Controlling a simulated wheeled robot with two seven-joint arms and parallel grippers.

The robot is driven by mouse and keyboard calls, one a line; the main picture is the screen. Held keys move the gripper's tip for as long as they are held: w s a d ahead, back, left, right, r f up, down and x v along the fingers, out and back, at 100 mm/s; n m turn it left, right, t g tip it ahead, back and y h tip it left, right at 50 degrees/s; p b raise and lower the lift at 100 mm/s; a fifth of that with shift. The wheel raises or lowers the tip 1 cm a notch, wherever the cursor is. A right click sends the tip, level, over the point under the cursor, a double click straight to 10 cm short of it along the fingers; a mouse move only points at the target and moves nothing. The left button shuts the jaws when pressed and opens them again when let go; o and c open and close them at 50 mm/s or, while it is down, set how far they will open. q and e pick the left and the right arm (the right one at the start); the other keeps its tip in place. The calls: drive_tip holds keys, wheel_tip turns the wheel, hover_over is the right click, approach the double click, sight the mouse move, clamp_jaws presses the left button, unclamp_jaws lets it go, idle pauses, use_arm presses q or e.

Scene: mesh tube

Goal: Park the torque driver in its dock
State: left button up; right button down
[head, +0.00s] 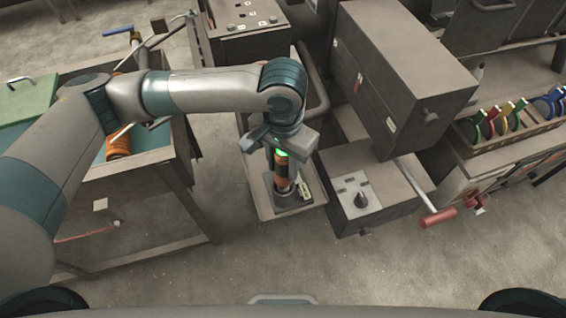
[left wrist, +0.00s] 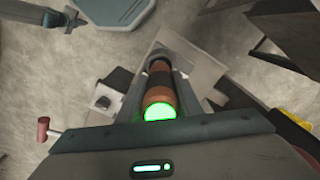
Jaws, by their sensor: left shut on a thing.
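The torque driver (head: 282,178) is an upright cylinder with orange and black bands and a green glowing top; it also shows in the left wrist view (left wrist: 160,88). My left gripper (head: 281,160) points down and is shut on its upper part. The driver's lower end is at a dark dock block (head: 295,200) with a pale label, on a light platform. I cannot tell whether the tip is inside the dock or just above it. What looks like my right gripper (left wrist: 72,20) is far off at the top left of the left wrist view; its jaws are too small to read.
A grey machine block with a short peg (head: 361,200) stands right of the dock, below a large grey box (head: 405,75). A red-handled lever (head: 438,217) sticks out there. The front floor is clear.

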use_arm(q)
drive_tip(key=shift+f+b, duration=0.6)
drive_tip(key=shift+f, duration=1.7)
idle(2.7)
drive_tip(key=o, duration=1.3)
drive_tip(key=shift+c, duration=0.2)
wheel_tip(320, 180, up, 16)
drive_tip(key=b, duration=0.3)
drive_tip(key=shift+f, duration=0.15)
drive_tip(key=shift+r, duration=0.85)
